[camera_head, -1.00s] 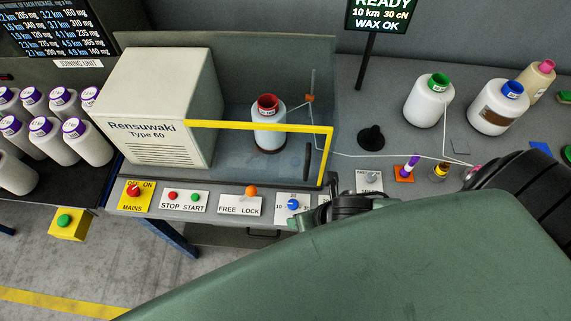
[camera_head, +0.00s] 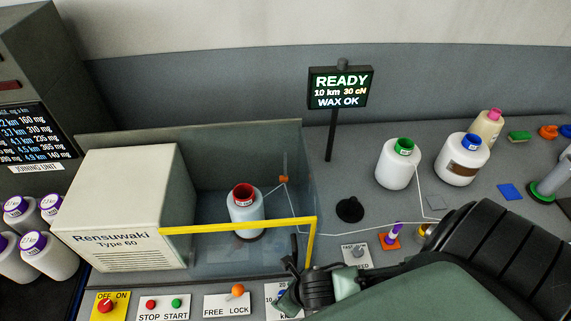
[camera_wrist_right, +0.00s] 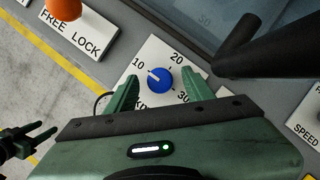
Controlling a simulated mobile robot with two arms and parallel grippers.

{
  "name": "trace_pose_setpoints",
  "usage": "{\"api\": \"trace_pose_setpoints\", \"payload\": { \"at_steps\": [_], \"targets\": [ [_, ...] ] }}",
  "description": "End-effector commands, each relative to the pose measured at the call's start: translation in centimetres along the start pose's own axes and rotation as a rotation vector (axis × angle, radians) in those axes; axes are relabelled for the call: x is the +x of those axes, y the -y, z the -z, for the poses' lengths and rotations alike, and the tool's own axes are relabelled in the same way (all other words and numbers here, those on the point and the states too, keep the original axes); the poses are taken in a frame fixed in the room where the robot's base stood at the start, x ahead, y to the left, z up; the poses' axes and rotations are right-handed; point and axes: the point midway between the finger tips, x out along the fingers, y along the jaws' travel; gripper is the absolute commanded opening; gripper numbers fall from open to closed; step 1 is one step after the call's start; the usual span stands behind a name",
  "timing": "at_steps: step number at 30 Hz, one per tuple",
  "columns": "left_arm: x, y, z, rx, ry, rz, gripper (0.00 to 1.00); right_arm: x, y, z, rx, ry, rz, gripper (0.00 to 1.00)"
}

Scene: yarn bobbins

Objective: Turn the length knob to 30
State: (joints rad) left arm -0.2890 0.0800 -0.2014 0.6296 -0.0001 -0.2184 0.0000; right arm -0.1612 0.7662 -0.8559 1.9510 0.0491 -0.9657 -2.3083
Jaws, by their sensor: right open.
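The length knob (camera_wrist_right: 158,79) is blue and sits on a white plate (camera_wrist_right: 148,58) marked 10, 20 and 30, in the right wrist view. Its white pointer is turned towards the 10. My right gripper (camera_wrist_right: 162,84) is open, with one green finger on each side of the knob. I cannot tell whether either finger touches it. In the head view my right arm covers most of the knob and its plate. The display (camera_head: 341,88) reads READY, 10 km, 30 cN, WAX OK.
The orange FREE/LOCK lever (camera_head: 237,290) and the STOP/START buttons (camera_head: 163,304) lie left of the knob. A yellow-edged guard (camera_head: 240,227) stands behind it. The speed knob (camera_head: 357,251) is to the right. A black bar (camera_wrist_right: 240,45) is close to the gripper.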

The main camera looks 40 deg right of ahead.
Motion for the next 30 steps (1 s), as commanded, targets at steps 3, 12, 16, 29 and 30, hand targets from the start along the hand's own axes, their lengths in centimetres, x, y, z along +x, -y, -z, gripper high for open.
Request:
{"api": "trace_pose_setpoints", "payload": {
  "at_steps": [3, 12, 16, 29, 30],
  "targets": [
    [0.1, 0.2, 0.9, 0.0, -0.012, 0.002, 0.52, 0.0, 0.0, 0.0, 0.0, 0.0, 0.0, 0.52],
    [-0.1, -0.3, -2.3, -0.001, 0.033, -0.004, 0.52, 0.0, 0.0, 0.0, 0.0, 0.0, 0.0, 0.0],
    [-0.1, -0.3, -2.4, -0.001, 0.036, -0.004, 0.52, 0.0, 0.0, 0.0, 0.002, 0.0, 0.001, 0.0],
    [0.0, -0.1, -1.1, -0.002, 0.017, -0.001, 0.52, 0.0, -0.2, -0.1, 0.158, 0.001, 0.065, 0.0],
    [0.0, -0.1, -1.1, -0.002, 0.016, -0.001, 0.52, 0.0, -0.2, -0.1, 0.187, 0.002, 0.077, 0.0]
  ]
}}
